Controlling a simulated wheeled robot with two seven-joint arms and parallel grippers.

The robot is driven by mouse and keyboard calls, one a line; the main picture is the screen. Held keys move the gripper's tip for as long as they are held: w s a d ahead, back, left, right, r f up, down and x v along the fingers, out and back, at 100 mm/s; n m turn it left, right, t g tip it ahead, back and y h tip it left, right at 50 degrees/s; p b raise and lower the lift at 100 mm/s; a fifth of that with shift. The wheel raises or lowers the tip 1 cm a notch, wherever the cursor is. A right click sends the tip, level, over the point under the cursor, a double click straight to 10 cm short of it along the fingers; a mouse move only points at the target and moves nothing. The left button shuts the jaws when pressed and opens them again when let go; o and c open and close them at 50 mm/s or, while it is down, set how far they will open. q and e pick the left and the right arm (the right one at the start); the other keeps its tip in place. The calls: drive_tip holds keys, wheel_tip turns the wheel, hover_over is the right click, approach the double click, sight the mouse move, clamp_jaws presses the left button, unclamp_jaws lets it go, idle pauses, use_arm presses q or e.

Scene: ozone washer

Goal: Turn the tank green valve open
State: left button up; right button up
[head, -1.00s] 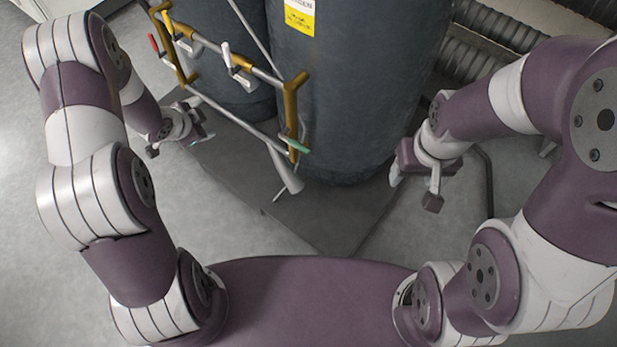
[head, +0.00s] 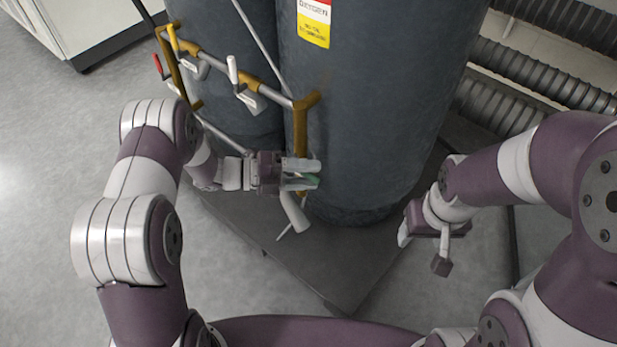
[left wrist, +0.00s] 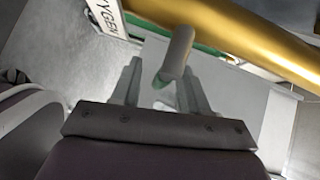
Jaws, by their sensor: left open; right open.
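The green valve handle (head: 313,181) shows as a small green patch at the lower end of the gold vertical pipe (head: 301,125) in the head view, mostly covered by my left gripper (head: 308,173). My left gripper is open, its fingers reaching right around the handle's place. In the left wrist view, a grey rounded bar (left wrist: 178,52) with a green lower end (left wrist: 161,81) stands between the two open fingers (left wrist: 160,72). I cannot tell whether they touch it. My right gripper (head: 422,248) is open and empty, right of the tank.
A large dark tank (head: 375,110) with a warning label (head: 314,22) stands right behind the pipes. White (head: 238,75) and red (head: 157,63) valve handles sit further along the pipe frame. A grey cone nozzle (head: 294,212) hangs below. Open floor lies at left.

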use_arm(q)
drive_tip(key=shift+d, duration=0.35)
drive_tip(key=shift+c, duration=0.2)
clamp_jaws()
